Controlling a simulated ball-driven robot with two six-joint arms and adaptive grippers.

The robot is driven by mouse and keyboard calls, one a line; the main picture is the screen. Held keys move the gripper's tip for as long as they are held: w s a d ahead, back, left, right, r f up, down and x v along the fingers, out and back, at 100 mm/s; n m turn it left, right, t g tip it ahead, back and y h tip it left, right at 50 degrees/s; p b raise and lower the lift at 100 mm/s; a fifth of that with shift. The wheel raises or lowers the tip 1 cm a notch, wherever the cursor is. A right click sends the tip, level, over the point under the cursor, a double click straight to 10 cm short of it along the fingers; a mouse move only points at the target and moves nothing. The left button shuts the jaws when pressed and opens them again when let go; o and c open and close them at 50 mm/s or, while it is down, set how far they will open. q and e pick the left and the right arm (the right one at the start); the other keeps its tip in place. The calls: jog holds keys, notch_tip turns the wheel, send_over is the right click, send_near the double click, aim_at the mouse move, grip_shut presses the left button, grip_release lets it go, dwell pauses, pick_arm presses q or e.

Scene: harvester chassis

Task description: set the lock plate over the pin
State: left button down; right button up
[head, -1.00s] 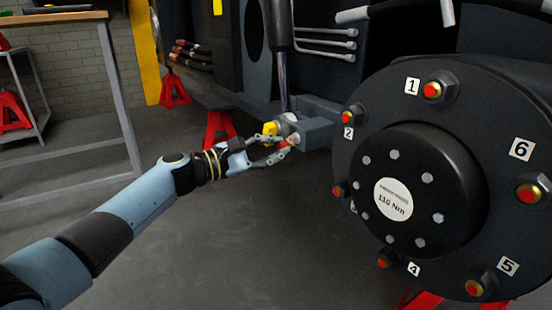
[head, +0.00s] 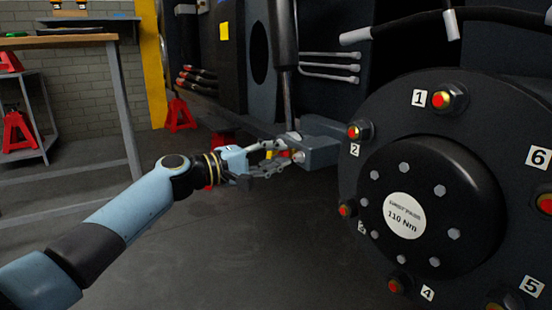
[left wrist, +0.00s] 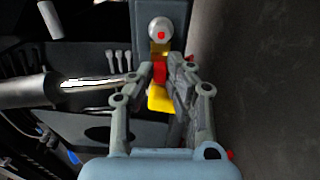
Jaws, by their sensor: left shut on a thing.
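My left gripper (head: 282,160) reaches in from the left, beside the grey block at the end of the cylinder rod. It is shut on the yellow lock plate, which has a red part between the fingers. In the left wrist view, the lock plate (left wrist: 160,100) lies between the fingers of the left gripper (left wrist: 163,66). The pin (left wrist: 159,31) is a round silver end with a red centre, just past the fingertips; it also shows in the head view (head: 298,156). The plate's far end shows near the pin's lower edge; I cannot tell whether they touch. My right gripper is not in view.
The grey block (head: 322,150) carries the pin. A large dark wheel hub (head: 448,130) with numbered, red-tipped studs stands close on the right. The cylinder rod (head: 287,92) rises above. A workbench (head: 70,41) and red stands (head: 180,114) are at the left. Floor below is clear.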

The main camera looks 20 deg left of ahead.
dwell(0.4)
pick_arm(q)
jog(key=c, duration=1.3)
grip_release()
jog(key=shift+s, duration=0.1)
jog(key=v, duration=1.2)
